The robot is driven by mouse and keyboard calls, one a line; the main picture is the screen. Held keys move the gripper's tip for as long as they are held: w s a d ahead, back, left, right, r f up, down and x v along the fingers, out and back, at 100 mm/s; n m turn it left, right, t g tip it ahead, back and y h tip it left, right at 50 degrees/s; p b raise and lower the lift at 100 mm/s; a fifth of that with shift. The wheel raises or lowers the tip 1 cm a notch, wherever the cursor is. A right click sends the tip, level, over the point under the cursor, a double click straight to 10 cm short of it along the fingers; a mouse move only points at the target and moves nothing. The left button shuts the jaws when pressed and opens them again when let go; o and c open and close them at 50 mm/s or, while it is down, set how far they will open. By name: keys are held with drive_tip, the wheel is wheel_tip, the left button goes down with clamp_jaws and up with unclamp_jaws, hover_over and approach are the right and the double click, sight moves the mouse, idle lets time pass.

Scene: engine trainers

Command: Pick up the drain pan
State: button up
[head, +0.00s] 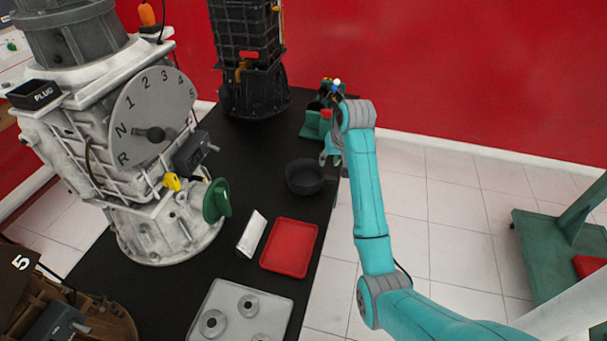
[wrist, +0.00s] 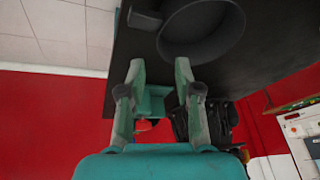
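The drain pan appears to be the round, shallow black pan (head: 305,178) on the black tabletop near its right edge. In the wrist view a dark round pan (wrist: 200,28) shows at the top, just beyond the fingertips, with its upper part cut off by the frame. My gripper (head: 327,156) is beside the pan, at its upper right in the head view. The wrist view shows my gripper's two fingers (wrist: 160,70) spread apart with nothing between the tips. I cannot tell the exact gap between fingers and pan.
A red tray (head: 290,248), a white block (head: 251,234) and a grey plate with round parts (head: 240,312) lie nearer on the black table (head: 190,297). A large gearbox (head: 150,150) stands left. A green object (head: 315,122) stands behind the gripper.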

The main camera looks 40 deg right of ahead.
sight(323, 172)
drive_tip(key=shift+x, duration=4.8)
drive_tip(key=shift+s, duration=0.1)
clamp_jaws()
